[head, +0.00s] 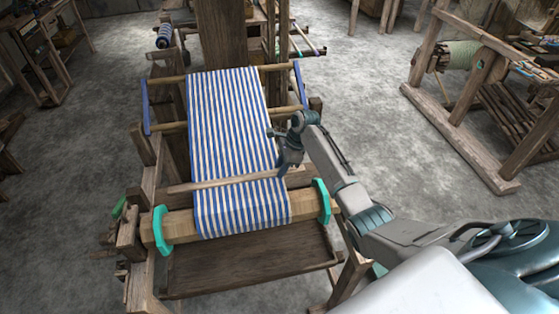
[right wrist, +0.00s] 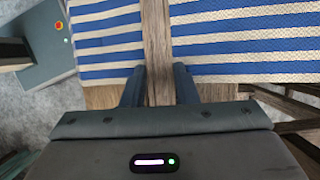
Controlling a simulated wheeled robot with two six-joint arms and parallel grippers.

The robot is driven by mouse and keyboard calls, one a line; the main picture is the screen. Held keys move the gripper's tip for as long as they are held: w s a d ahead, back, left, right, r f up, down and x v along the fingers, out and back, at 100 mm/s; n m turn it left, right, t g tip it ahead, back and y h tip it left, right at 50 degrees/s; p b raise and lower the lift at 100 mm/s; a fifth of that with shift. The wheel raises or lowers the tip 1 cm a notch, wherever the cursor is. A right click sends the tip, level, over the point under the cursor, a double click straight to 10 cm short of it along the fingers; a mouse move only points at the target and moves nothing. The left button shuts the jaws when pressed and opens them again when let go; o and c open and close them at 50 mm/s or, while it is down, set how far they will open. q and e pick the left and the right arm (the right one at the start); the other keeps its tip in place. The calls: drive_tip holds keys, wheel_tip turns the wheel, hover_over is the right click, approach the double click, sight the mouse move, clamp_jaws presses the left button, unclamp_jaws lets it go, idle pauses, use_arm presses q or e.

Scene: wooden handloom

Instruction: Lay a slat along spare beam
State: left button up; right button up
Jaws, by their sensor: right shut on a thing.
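A long, thin wooden slat (head: 222,183) crosses the blue-and-white striped cloth (head: 232,130) on the loom, just behind the front wooden beam (head: 182,226) with green end pieces. My right gripper (head: 283,166) is at the slat's right part, near the cloth's right edge. In the right wrist view the slat (right wrist: 157,40) runs between the two fingers of my right gripper (right wrist: 159,88), which is shut on it. I cannot tell whether the slat touches the cloth. Which beam is the spare beam is not clear. My left gripper is not in view.
A wooden board (head: 250,262) lies below the front beam. Thin rods with blue ends (head: 146,107) cross the loom farther back. Another wooden frame with a wound roll (head: 458,56) stands at the right. Grey floor (head: 370,110) is clear between them.

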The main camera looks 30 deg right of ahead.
sight(282, 200)
drive_tip(key=s, duration=0.1)
drive_tip(key=s+f, duration=0.1)
drive_tip(key=s+a, duration=0.1)
drive_tip(key=shift+s+f, duration=0.2)
drive_tip(key=shift+s, duration=0.2)
drive_tip(key=shift+s+a+r+p, duration=0.15)
drive_tip(key=shift+s+p, duration=0.1)
drive_tip(key=shift+p, duration=0.35)
drive_tip(key=shift+s+a+f+p, duration=0.1)
drive_tip(key=shift+s+a+p, duration=0.05)
drive_tip(key=shift+s+p, duration=0.35)
drive_tip(key=shift+s+a+f+p, duration=0.1)
drive_tip(key=shift+s+p, duration=0.25)
drive_tip(key=shift+p, duration=0.15)
drive_tip(key=shift+s+a+f+p, duration=0.15)
drive_tip(key=shift+s+f+p, duration=0.05)
drive_tip(key=shift+s+p, duration=0.4)
drive_tip(key=shift+s+a+f+p, duration=0.15)
drive_tip(key=shift+s+f+p, duration=0.1)
drive_tip(key=shift+s+p, duration=0.25)
drive_tip(key=shift+f, duration=0.1)
